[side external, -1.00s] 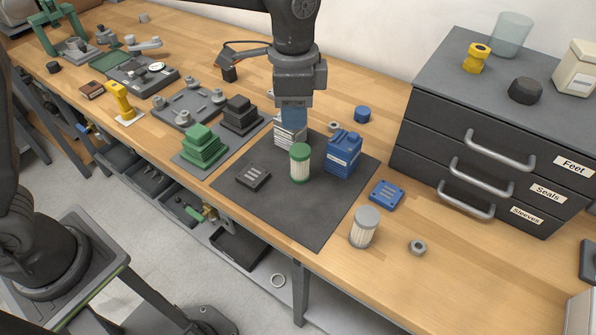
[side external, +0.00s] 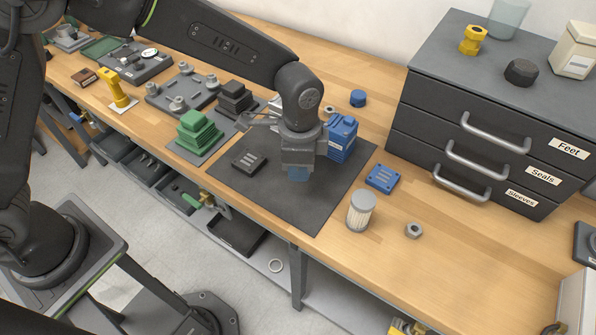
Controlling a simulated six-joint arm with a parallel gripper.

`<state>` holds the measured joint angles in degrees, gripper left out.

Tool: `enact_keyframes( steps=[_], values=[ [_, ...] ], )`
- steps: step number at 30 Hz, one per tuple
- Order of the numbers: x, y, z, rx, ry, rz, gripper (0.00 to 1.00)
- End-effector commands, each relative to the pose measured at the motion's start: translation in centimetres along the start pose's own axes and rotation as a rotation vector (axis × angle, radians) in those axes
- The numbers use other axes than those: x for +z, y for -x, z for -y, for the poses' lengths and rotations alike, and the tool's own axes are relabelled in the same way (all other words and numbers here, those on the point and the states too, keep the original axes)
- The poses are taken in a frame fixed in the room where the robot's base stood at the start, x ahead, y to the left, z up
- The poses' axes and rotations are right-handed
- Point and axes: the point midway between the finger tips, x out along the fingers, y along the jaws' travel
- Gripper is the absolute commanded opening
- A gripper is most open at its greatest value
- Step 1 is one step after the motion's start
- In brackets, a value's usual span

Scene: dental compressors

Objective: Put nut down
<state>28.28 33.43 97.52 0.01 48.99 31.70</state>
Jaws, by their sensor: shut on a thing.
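My gripper (side external: 298,174) points down over the dark mat (side external: 285,205), near its middle. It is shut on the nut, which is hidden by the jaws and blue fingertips. I cannot tell whether the nut touches the mat. Another grey hex nut (side external: 413,230) lies on the bench at the right. The green-capped filter seen on the mat earlier is hidden behind my gripper.
A blue block (side external: 342,137) stands behind my gripper, and a dark slotted plate (side external: 249,161) lies to its left. A blue pad (side external: 382,178) and grey-capped filter (side external: 361,211) stand right of the mat. The dark drawer cabinet (side external: 478,112) is at right. The mat's front is bare.

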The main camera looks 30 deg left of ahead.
Motion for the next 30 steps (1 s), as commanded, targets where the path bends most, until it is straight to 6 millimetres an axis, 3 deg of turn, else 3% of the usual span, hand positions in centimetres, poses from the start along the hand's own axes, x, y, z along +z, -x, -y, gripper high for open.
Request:
enact_keyframes(
  steps=[12,23,24,30],
  values=[
    [0.0,-5.0,0.0,0.0,0.0,0.001,0.04],
    [0.0,-5.3,0.0,0.0,0.0,0.0,0.04],
    [0.0,-5.3,0.0,0.0,0.0,0.0,0.31],
    [0.0,-5.3,0.0,0.0,0.0,0.0,0.5]
  ],
)
